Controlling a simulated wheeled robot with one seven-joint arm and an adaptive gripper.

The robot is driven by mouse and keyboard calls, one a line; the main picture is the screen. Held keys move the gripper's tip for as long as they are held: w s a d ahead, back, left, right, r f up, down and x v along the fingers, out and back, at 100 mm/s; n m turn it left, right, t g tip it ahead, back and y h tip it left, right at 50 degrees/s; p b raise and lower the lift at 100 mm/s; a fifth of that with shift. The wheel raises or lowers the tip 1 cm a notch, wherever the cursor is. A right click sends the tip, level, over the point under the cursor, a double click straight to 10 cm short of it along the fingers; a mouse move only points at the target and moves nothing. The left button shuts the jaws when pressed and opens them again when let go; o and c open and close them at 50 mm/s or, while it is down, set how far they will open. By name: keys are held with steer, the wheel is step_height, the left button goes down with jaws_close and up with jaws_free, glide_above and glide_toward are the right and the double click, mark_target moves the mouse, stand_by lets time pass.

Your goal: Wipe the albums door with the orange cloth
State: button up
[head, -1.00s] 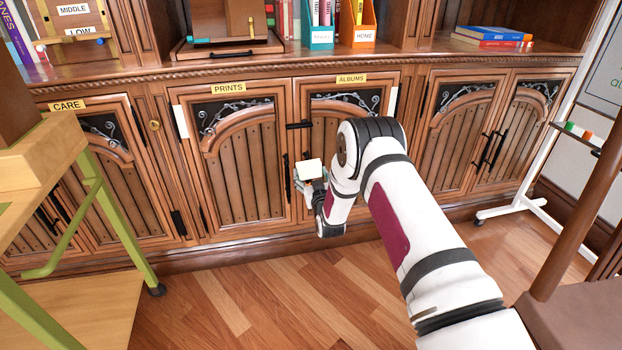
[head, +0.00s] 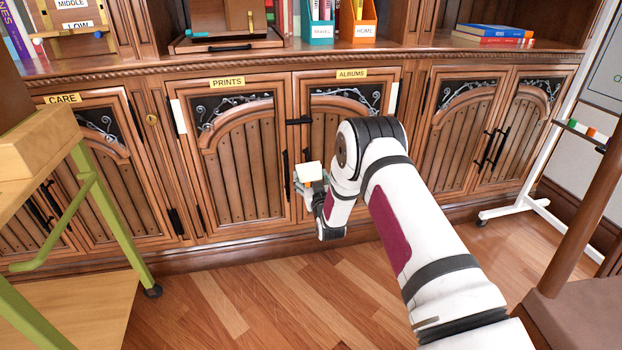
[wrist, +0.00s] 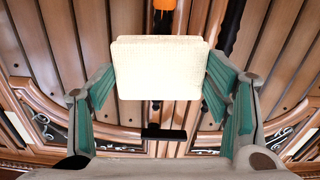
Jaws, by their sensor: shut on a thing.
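The albums door (head: 345,100) is a closed brown panelled door with black ironwork and a yellow ALBUMS label (head: 351,73). My arm hides much of its middle and right side. My gripper (head: 309,178) is in front of its lower left part and is shut on a cream block (head: 308,171). In the wrist view the same block (wrist: 160,68) sits between the teal finger pads. A small orange piece (wrist: 165,5) shows past the block; I cannot tell whether it is cloth or joined to the block. I cannot tell whether anything touches the door.
The prints door (head: 238,155) is shut at the left. A black latch (head: 299,121) and a black upright handle (head: 285,172) lie close to my gripper. A green-framed cart (head: 105,215) stands at the left, a brown chair (head: 575,285) at the right. The wooden floor (head: 230,300) between is clear.

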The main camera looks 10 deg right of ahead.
step_height(320, 180, down, 9)
steer(key=shift+w+f+b, duration=0.2)
steer(key=shift+b, duration=0.1)
stand_by(1.0)
steer(key=shift+s+p, duration=1.45)
steer(key=shift+s, duration=1.55)
steer(key=s+p, duration=0.1)
steer(key=s, duration=0.2)
steer(key=shift+w, duration=0.1)
